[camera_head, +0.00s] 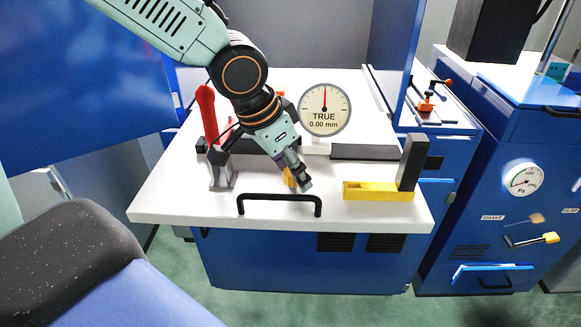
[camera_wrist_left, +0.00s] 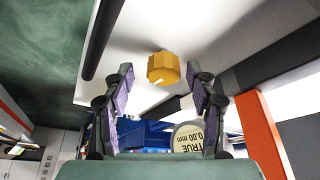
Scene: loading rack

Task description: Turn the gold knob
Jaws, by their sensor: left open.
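The gold knob (camera_wrist_left: 163,68) is faceted, with a pale mark on its lower face, and stands on the white bench top. I cannot tell whether a finger touches the knob. My right gripper is not in view.
A black bar handle (camera_head: 279,198) is at the bench's front edge. A dial (camera_head: 325,109) reading "TRUE 0.00 mm" stands behind the gripper. A red lever (camera_head: 207,113) is at left, a yellow block (camera_head: 378,191) with a dark upright at right. Bare white bench (camera_head: 170,195) lies front left.

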